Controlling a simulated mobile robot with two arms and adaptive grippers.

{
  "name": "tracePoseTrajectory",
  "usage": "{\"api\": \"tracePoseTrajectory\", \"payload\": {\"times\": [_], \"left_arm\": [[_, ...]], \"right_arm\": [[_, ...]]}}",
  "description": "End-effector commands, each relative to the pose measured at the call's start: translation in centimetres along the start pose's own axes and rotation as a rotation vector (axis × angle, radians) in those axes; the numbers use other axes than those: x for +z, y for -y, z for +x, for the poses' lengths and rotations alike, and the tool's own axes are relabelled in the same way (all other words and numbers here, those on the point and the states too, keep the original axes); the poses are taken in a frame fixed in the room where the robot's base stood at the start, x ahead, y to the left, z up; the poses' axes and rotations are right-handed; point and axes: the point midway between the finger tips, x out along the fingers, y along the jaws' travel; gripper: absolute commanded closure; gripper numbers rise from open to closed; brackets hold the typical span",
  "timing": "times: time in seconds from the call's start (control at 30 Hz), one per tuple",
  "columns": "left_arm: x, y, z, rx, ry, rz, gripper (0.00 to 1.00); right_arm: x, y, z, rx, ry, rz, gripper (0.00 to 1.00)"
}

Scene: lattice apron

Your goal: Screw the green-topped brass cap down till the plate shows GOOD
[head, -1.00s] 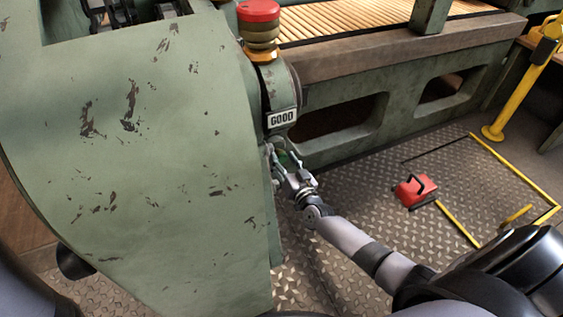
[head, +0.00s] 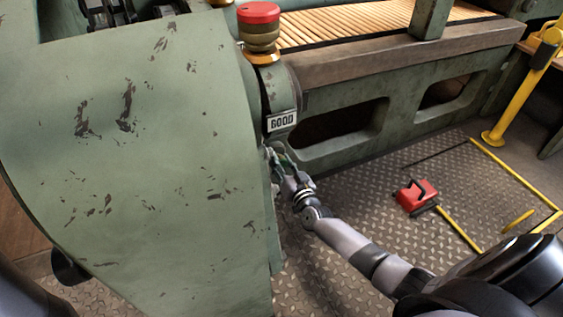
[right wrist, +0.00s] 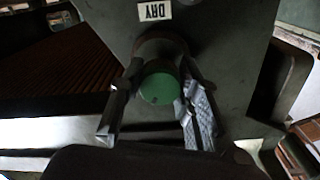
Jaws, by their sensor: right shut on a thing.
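The green-topped cap (right wrist: 160,88) shows in the right wrist view as a round green disc in front of a dark round fitting. Its brass side cannot be made out. My right gripper (right wrist: 158,92) is shut on the cap, one finger on each side of it. In the head view my right gripper (head: 279,157) is at the machine's side, just below a white plate (head: 282,121) that appears to read GOOD. In the right wrist view a white plate (right wrist: 154,11) above the cap reads DRY. I cannot tell whether both are one plate. My left gripper is out of view.
A large chipped green housing (head: 150,170) fills the left. A red button (head: 258,14) stands above the plate. A red box (head: 415,194) with a black handle sits on the tread-plate floor (head: 380,215), near yellow lines and a yellow post (head: 517,90). The floor between is open.

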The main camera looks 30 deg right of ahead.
Motion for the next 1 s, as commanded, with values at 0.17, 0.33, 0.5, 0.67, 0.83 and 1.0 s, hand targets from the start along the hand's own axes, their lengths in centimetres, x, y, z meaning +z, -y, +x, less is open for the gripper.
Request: {"api": "tracePoseTrajectory", "payload": {"times": [0.17, 0.33, 0.5, 0.67, 0.83, 1.0], "left_arm": [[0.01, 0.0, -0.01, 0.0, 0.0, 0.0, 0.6], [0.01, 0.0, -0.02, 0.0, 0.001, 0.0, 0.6], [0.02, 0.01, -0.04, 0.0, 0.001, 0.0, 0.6], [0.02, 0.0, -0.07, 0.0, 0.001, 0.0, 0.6], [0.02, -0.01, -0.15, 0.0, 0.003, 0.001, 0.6], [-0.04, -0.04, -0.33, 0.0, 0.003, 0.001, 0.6]], "right_arm": [[0.02, -0.02, -0.02, 0.0, 0.0, 0.0, 0.97], [0.03, -0.03, -0.02, 0.0, 0.0, 0.007, 0.97], [0.03, -0.04, -0.02, 0.001, 0.001, 0.05, 0.98], [0.04, -0.06, -0.02, 0.0, 0.001, 0.138, 0.98], [0.09, -0.07, -0.04, 0.001, 0.001, 0.28, 0.98], [0.12, -0.12, -0.04, 0.001, 0.0, 0.441, 0.98]]}}
